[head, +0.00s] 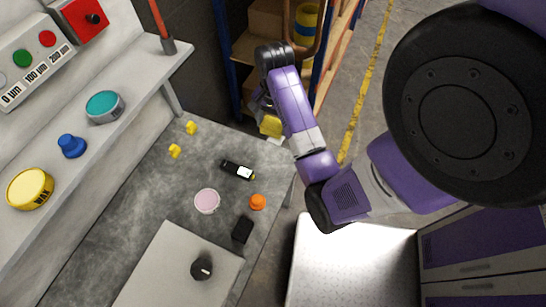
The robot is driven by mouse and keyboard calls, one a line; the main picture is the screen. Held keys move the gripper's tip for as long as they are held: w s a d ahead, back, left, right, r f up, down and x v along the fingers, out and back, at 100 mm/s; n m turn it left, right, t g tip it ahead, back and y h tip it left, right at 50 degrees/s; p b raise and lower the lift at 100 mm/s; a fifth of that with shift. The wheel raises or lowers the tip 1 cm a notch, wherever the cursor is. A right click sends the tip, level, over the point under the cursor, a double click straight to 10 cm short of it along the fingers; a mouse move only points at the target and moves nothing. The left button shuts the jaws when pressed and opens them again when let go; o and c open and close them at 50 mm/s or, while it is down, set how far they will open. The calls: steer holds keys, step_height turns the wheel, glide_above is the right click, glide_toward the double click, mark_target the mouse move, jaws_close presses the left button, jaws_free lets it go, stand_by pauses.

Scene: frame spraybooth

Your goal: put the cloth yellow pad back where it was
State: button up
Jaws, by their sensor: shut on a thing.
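My gripper (264,112) is at the upper middle of the head view, at the end of my purple arm, near the far right corner of the grey bench (150,195). It is shut on the yellow pad (270,126), which shows just below the jaws. The fingers are small and partly hidden by the wrist. The pad looks held over the bench's far edge; I cannot tell whether it touches anything. Part of a white thing shows just beside and below the pad.
On the bench are small yellow pieces (174,151), a black device (238,170), a pink disc (207,201), an orange knob (257,202) and a black block (242,230). A shelf (40,230) with tins runs along the left. A rack (335,50) stands behind my gripper.

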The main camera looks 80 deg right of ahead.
mark_target(273, 161)
step_height(273, 161, down, 20)
steer(key=shift+a+r+b, duration=0.1)
steer(key=shift+r+b, duration=0.05)
steer(key=shift+b, duration=0.95)
steer(key=o, duration=1.2)
